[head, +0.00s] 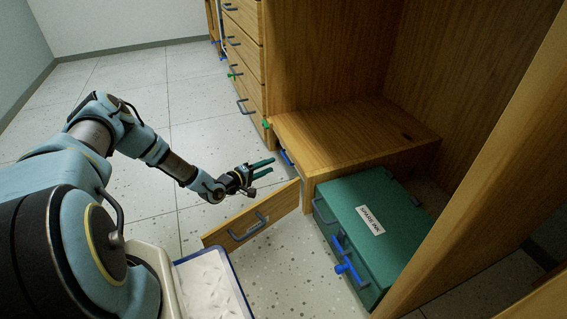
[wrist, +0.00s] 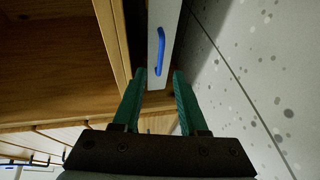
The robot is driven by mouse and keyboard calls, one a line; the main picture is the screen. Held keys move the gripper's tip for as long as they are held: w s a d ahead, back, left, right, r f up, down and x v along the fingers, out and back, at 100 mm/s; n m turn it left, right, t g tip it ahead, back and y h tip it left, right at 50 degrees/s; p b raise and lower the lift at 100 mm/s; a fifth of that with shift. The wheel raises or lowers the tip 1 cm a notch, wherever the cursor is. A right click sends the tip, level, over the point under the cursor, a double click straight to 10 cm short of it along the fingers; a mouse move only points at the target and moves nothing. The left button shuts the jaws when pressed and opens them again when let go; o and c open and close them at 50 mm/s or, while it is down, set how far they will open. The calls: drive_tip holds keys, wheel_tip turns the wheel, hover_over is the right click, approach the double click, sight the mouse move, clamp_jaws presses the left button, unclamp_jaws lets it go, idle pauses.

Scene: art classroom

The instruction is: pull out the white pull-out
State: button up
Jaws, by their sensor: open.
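The white pull-out (wrist: 166,25) shows in the wrist view as a narrow white front with a blue upright bar handle (wrist: 159,50). In the head view a blue handle (head: 286,157) shows on the front of the low wooden cabinet (head: 345,132); the white front is mostly hidden there. My gripper (head: 272,167) is open and empty, in front of that cabinet's front. In the wrist view its two green fingers (wrist: 160,73) point towards the pull-out, one on each side of the handle's line. I cannot tell whether they touch anything.
A drawer stack (head: 243,60) stands behind. The tiled floor (head: 180,75) at left is clear.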

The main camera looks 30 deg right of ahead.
drive_tip(key=b+x, duration=0.2)
drive_tip(key=x, duration=0.6)
drive_tip(key=shift+b, duration=0.4)
clamp_jaws()
idle(0.9)
